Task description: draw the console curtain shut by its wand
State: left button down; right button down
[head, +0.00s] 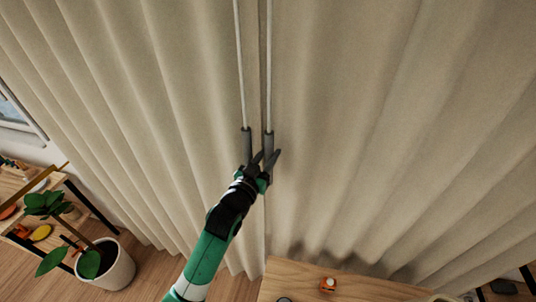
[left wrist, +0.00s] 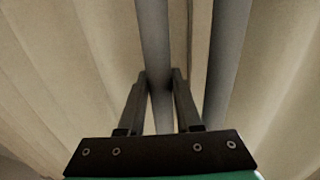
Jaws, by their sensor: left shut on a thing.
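A beige curtain hangs across the head view in a left panel (head: 130,90) and a right panel (head: 370,120), close together at the middle. Two thin pale wands hang side by side there: a left wand (head: 241,60) and a right wand (head: 268,60), each with a dark grey handle. My left gripper (head: 267,156) is at the handles' lower ends. In the left wrist view its fingers (left wrist: 159,80) are shut on one grey handle (left wrist: 153,35), and the other handle (left wrist: 228,50) stands apart to the right. My right gripper is out of view.
A wooden console top (head: 300,285) is at the bottom, with a small orange object (head: 328,284) on it. A potted plant (head: 113,270) stands on the floor at lower left, next to a shelf with small items. A window (head: 14,112) shows at the left edge.

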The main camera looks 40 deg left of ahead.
pick_arm(q)
jog(key=shift+a, duration=0.15)
jog(key=c, duration=0.6)
grip_release()
jog(key=shift+s+a, duration=0.1)
jog(key=shift+s, duration=0.05)
jog(key=shift+s, duration=0.3)
jog(key=v, duration=1.1)
jog(key=shift+b, duration=0.45)
